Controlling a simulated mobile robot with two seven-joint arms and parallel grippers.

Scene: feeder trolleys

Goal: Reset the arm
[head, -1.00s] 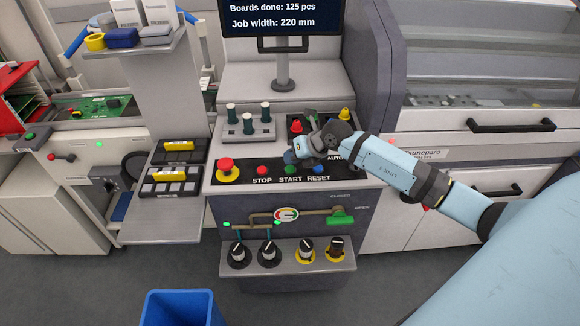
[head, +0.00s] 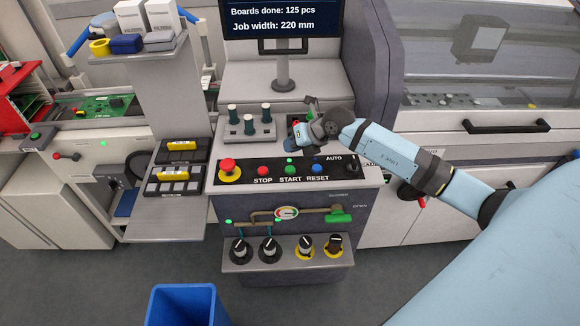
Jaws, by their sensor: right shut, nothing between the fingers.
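My right arm comes in from the right, and its gripper (head: 303,133) hangs over the back part of the control console, behind the button strip (head: 340,171). The gripper is shut and empty, and looks clear of the buttons. The green START button (head: 290,170), the blue RESET button (head: 317,169) and the red STOP button (head: 263,171) are all in plain view in front of it. The gripper hides what stands on the console's back right. My left gripper is not in view.
A red emergency stop knob (head: 229,166) sits at the strip's left end. A block with dark green-topped pegs (head: 249,130) stands left of my gripper. The monitor (head: 281,19) rises behind. A blue bin (head: 183,306) stands on the floor in front.

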